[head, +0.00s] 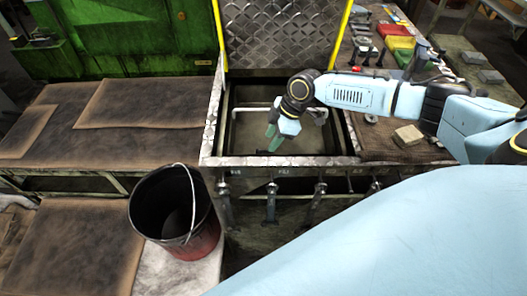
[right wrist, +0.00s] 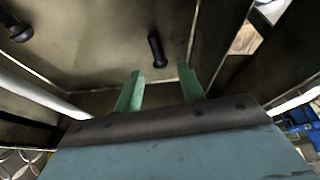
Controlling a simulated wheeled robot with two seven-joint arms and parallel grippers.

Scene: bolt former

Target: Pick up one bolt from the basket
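The basket (head: 216,130) is a deep metal bin with a worn metal rim, in the middle of the head view. My right gripper (head: 273,138) reaches down into it, its green fingers pointing at the floor. In the right wrist view the two green fingers (right wrist: 160,88) are apart with nothing between them. A dark bolt (right wrist: 157,50) lies just beyond the fingertips, on the basket floor. Another dark bolt (right wrist: 16,27) is at the upper left there, well off to the side. My left gripper is not in view.
A patterned metal plate (head: 280,32) with yellow edges stands behind the basket. A black and red bucket (head: 175,215) is in front to the left. A workbench with coloured boxes (head: 398,42) is at the right. The basket's walls are close around my right gripper.

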